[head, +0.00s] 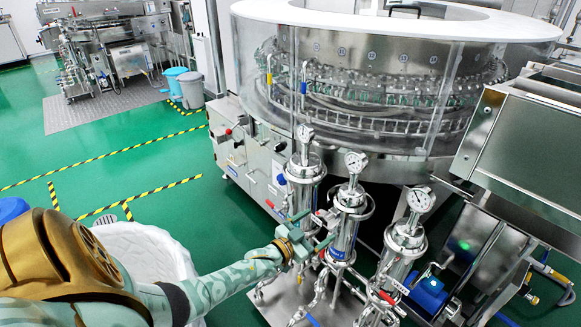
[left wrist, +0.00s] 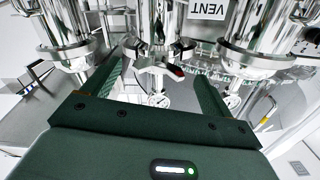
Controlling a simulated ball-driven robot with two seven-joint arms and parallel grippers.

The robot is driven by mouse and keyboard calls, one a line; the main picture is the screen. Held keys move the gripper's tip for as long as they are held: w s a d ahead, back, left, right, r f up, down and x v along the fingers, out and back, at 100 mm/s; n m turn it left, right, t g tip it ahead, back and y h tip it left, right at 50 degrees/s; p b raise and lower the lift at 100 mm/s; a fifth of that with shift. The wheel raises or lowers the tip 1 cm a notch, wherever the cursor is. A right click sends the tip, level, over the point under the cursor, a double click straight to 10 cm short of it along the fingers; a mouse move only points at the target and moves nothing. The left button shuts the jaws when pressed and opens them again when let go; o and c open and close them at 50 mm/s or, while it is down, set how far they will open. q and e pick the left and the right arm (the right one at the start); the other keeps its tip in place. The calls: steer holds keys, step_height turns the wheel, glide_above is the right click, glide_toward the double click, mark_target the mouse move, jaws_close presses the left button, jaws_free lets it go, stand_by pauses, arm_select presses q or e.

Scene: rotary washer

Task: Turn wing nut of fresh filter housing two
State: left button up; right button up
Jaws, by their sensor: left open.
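Three shiny steel filter housings with round gauges stand in a row in the head view. The middle housing (head: 344,232) has my left gripper (head: 321,226) at its left side. The gripper's green fingers are spread apart. In the left wrist view the open left gripper (left wrist: 155,88) points at a steel fitting with arms, which looks like the wing nut (left wrist: 155,66). A red-tipped handle (left wrist: 177,71) shows beside it. The fitting lies between the fingers in the picture, with gaps on both sides; I cannot tell its exact depth. My right gripper is not in view.
The left housing (head: 304,178) and right housing (head: 402,246) stand close on both sides. Steel pipes and red-handled valves crowd below. The large round washer (head: 390,110) stands behind. Green floor (head: 130,180) is free further left.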

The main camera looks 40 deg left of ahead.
arm_select(q)
steer(key=s+p, duration=0.2)
steer(key=s, duration=0.8)
steer(key=shift+s+a, duration=0.35)
steer(key=shift+a, duration=0.1)
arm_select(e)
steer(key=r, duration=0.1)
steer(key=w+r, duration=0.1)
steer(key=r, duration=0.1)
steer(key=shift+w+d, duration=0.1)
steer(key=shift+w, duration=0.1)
arm_select(q)
steer(key=shift+f, duration=0.1)
